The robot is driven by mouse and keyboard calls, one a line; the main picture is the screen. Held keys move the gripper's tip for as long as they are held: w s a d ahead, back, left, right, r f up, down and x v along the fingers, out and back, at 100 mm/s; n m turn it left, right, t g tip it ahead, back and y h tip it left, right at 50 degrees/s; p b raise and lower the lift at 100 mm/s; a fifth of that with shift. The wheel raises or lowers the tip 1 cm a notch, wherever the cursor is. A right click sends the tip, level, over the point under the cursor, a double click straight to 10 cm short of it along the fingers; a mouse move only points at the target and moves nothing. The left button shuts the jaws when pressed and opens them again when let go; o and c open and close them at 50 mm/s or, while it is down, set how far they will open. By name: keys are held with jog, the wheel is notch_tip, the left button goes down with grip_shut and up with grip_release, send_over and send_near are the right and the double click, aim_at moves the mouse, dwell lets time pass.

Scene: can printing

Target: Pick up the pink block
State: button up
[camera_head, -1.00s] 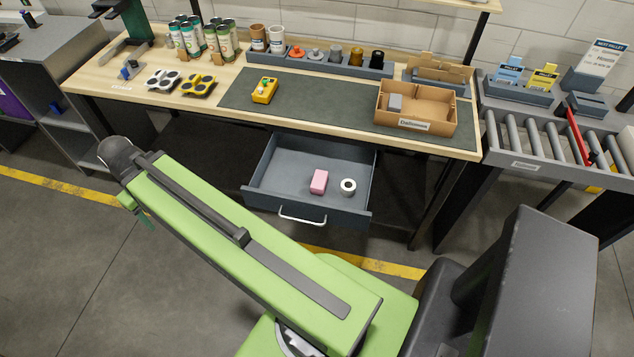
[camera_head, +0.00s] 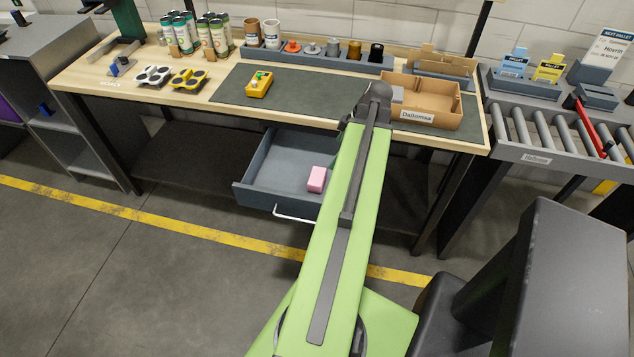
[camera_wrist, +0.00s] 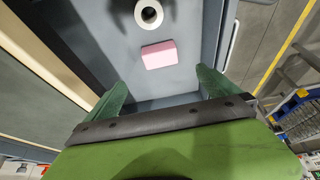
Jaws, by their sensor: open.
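The pink block (camera_head: 316,179) lies on the floor of the open grey drawer (camera_head: 262,170) under the workbench. It also shows in the wrist view (camera_wrist: 159,54), ahead of my gripper and between the lines of its two green fingers. My gripper (camera_wrist: 161,88) is open and empty, with the block apart from the fingers. A white roll (camera_wrist: 149,13) lies in the drawer beside the block. In the head view my green arm hides the roll, the drawer's right side and my gripper.
On the bench above stand a cardboard box (camera_head: 428,112), a yellow device (camera_head: 259,84) and several cans (camera_head: 187,32). The bench's front edge overhangs the drawer. The drawer handle (camera_head: 294,214) sticks out at the front. A roller conveyor (camera_head: 548,130) is at the right.

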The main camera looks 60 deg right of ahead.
aim_at(317, 176)
jog(key=b+x, duration=1.1)
jog(key=x, duration=0.1)
jog(key=shift+f, duration=0.15)
jog(key=shift+w+f+b, duration=0.1)
jog(key=shift+f+b, duration=0.05)
jog(key=shift+b, duration=0.15)
jog(key=b+x, duration=0.4)
jog(key=x, duration=0.1)
jog(key=shift+w+b, duration=0.15)
jog(key=shift+b, duration=0.2)
jog(key=shift+r, duration=0.2)
jog(key=c, duration=1.3)
jog(key=shift+o, duration=0.2)
jog(key=shift+r+p, duration=0.1)
jog(key=shift+p, duration=0.25)
